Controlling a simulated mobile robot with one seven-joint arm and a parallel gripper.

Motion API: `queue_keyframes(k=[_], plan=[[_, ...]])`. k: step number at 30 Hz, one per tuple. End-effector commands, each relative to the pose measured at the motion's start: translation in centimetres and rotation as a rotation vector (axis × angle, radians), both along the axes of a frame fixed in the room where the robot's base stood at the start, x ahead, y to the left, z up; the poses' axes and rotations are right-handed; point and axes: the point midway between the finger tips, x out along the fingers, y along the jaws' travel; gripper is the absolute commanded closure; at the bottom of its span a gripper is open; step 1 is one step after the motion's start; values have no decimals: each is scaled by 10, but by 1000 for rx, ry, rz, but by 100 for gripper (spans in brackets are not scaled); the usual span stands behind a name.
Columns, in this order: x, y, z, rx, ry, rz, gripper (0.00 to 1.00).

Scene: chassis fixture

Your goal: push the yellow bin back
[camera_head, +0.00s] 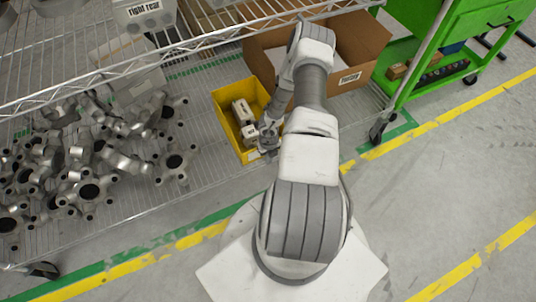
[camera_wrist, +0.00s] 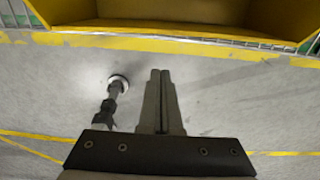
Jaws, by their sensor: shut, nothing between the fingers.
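The yellow bin (camera_head: 221,119) sits on the lower wire shelf, between a heap of grey metal parts and a cardboard box. It holds a few pale parts. In the wrist view its yellow front (camera_wrist: 160,42) spans the top of the picture, beyond my fingertips. My gripper (camera_head: 268,150) is at the bin's front edge in the head view. In the wrist view my gripper (camera_wrist: 160,72) has both fingers together with nothing between them.
Grey metal castings (camera_head: 90,165) fill the shelf to the left. The cardboard box (camera_head: 376,45) stands to the right, behind my arm. A green cart (camera_head: 432,40) is at the far right. The upper wire shelf (camera_head: 150,62) overhangs the lower one. Open floor (camera_head: 445,175) lies at the right.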

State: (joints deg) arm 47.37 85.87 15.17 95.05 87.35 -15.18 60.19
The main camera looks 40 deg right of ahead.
Motion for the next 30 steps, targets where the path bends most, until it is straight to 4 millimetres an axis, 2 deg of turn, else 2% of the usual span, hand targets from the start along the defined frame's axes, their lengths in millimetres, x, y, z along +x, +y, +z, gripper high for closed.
queue_keyframes(k=[1, 5, 16, 30], plan=[[-1, 1, -17, 2, 0, -1, 100], [0, 1, -46, 2, 0, 0, 100], [34, -9, -42, -3, -2, 0, 100], [39, -9, -40, -1, -1, 3, 100]])
